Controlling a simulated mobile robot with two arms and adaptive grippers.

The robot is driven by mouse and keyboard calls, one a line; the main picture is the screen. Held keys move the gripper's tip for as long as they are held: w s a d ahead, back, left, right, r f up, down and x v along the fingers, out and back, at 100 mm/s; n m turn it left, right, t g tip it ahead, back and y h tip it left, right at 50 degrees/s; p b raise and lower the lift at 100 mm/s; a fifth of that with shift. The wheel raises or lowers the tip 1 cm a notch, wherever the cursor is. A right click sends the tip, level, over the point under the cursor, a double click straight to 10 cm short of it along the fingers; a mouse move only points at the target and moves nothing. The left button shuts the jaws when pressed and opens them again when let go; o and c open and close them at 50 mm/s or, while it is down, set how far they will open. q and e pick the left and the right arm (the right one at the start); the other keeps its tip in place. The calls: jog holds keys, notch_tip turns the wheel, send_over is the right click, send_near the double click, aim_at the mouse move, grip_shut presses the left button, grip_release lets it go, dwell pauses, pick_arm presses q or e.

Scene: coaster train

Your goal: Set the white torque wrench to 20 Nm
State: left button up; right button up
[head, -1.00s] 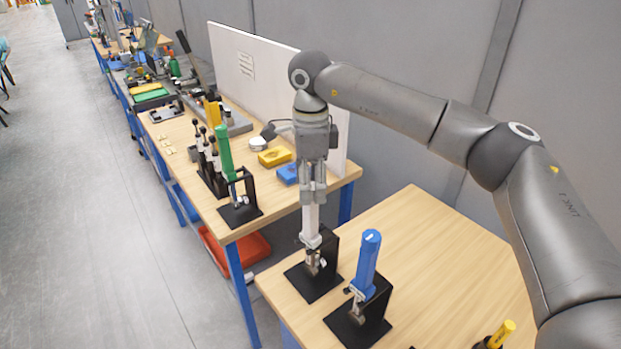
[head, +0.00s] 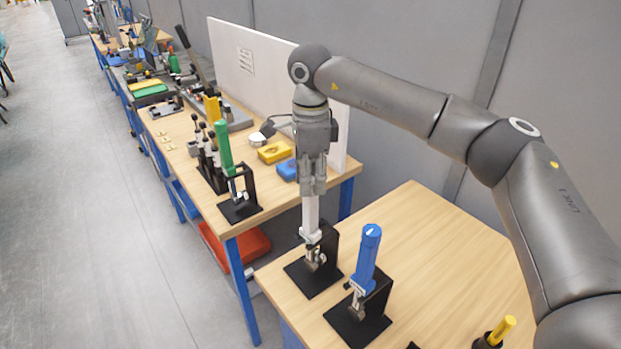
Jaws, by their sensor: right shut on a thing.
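The white torque wrench (head: 310,216) stands upright in a black holder (head: 316,276) on the near wooden table. My right gripper (head: 312,190) points straight down from above and is shut on the upper part of the white wrench's handle. The fingers hide the top of the handle. The wrench's head sits low in the holder. The torque scale is too small to read. My left gripper is not in view.
A blue wrench (head: 366,255) stands in its own black holder close to the right. A yellow-handled tool (head: 500,331) is at the front right. A green wrench (head: 224,148) stands on the farther table.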

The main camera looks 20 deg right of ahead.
jog(key=n+b, duration=0.1)
jog(key=n, duration=0.1)
jog(key=shift+n, duration=0.4)
jog(key=shift+n+b, duration=0.4)
jog(key=shift+n, duration=1.5)
jog(key=o, duration=1)
notch_tip(320, 180, up, 12)
